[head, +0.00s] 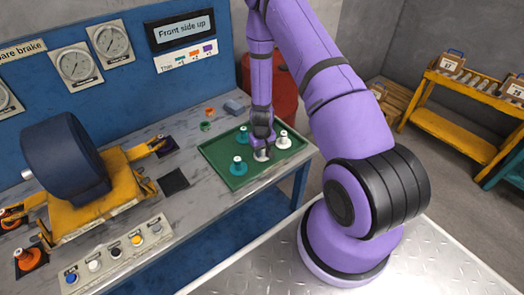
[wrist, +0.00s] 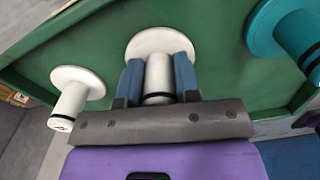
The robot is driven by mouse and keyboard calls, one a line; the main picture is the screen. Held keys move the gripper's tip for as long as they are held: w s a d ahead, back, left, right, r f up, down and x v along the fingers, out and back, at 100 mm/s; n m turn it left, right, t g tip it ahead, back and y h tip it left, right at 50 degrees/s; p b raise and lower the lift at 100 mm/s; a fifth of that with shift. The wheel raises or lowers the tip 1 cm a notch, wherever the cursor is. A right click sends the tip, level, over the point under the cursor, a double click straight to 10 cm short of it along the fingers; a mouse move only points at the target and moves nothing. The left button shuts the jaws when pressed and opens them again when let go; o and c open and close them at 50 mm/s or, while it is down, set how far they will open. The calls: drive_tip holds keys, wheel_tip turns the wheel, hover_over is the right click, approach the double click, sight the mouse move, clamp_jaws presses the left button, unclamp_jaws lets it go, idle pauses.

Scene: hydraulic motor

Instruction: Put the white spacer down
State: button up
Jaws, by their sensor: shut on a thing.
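My gripper (head: 262,143) points down over the green tray (head: 222,152) on the bench. In the wrist view my gripper (wrist: 158,78) has its two blue fingers closed on the stem of a white spacer (wrist: 158,44), which has a wide round flange and a dark ring. In the head view the held white spacer (head: 262,156) shows partly below the fingers. Its flange is at or just above the tray floor; I cannot tell if it touches. Another white spacer (head: 284,141) stands in the tray, also seen in the wrist view (wrist: 72,97).
Teal spacers (head: 238,167) stand in the tray, one nearer the front and one (head: 242,136) behind. A yellow fixture with a dark motor (head: 65,158) stands left on the bench, with a button box (head: 113,251) before it. A sign (head: 181,30) reads "Front side up".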

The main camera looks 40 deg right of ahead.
drive_tip(key=shift+f, duration=0.1)
drive_tip(key=o, duration=1)
